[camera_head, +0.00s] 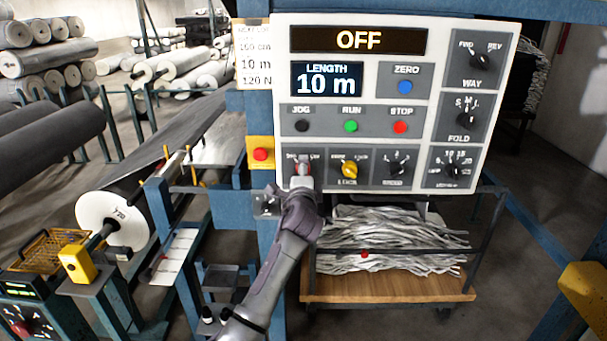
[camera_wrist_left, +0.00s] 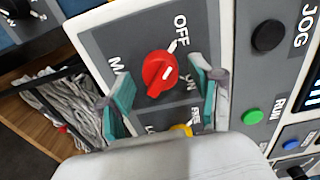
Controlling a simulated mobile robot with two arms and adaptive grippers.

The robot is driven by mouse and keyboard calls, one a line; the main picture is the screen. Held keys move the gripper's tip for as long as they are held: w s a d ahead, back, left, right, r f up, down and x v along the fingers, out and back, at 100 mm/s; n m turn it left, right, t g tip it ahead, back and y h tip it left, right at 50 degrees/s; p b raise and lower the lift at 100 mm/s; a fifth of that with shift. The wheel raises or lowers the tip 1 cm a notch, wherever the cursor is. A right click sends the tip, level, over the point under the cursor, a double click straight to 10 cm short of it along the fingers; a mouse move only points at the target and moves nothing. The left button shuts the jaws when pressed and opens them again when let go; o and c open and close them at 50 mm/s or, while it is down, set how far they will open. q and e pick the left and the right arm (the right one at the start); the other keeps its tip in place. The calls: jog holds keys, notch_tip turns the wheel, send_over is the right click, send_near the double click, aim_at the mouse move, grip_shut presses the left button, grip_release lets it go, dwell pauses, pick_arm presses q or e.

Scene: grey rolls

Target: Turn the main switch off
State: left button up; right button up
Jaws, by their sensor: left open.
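The main switch is a red rotary knob (camera_wrist_left: 160,73) at the lower left of the control panel (camera_head: 440,30). In the left wrist view, its white mark seems to point up and right, towards the OFF label. The ON label is partly hidden by a finger. My left gripper (camera_wrist_left: 160,90) is open, with one teal-padded finger on each side of the knob; I cannot tell whether either pad touches it. In the head view, my left gripper (camera_head: 302,180) covers most of the switch. The panel's top display (camera_head: 358,40) reads OFF. My right gripper is not in view.
Right of the switch sit a yellow LOCK knob (camera_head: 349,169) and a black SPEED knob (camera_head: 396,167). JOG, RUN and STOP buttons (camera_head: 400,127) lie above. A red emergency button (camera_head: 260,154) is just left. A wooden cart (camera_head: 390,287) with grey strips stands below.

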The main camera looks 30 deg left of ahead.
pick_arm(q)
jog(key=v, duration=1.2)
jog(key=shift+f, duration=0.1)
